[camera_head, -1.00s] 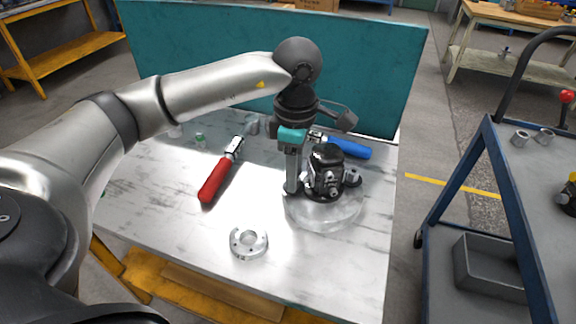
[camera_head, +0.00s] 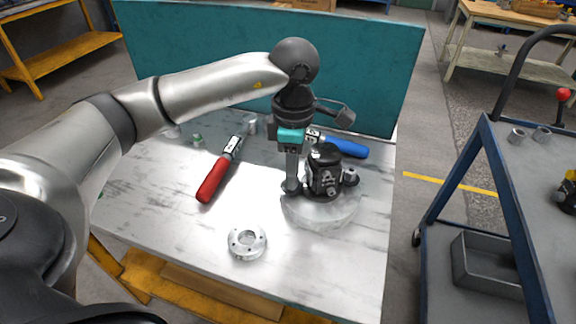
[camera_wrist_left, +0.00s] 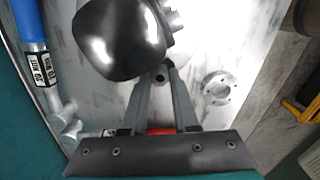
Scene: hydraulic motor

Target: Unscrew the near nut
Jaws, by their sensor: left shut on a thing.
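The black hydraulic motor (camera_head: 325,172) stands upright on a pale round base (camera_head: 322,212) on the table. Its glossy black body (camera_wrist_left: 118,42) fills the upper left of the left wrist view. My left gripper (camera_head: 291,188) points straight down at the motor's left side, at the flange. In the left wrist view its two fingers (camera_wrist_left: 162,72) close together on the small dark near nut (camera_wrist_left: 160,77), which they mostly hide. I cannot tell how far the nut sits on its stud. My right gripper is not in view.
A silver flange ring (camera_head: 247,242) lies on the marble-look table (camera_head: 190,225) in front. A red-handled tool (camera_head: 217,178) lies to the left, a blue-handled one (camera_head: 345,147) behind the motor. A blue cart (camera_head: 530,190) stands right. The table's front left is clear.

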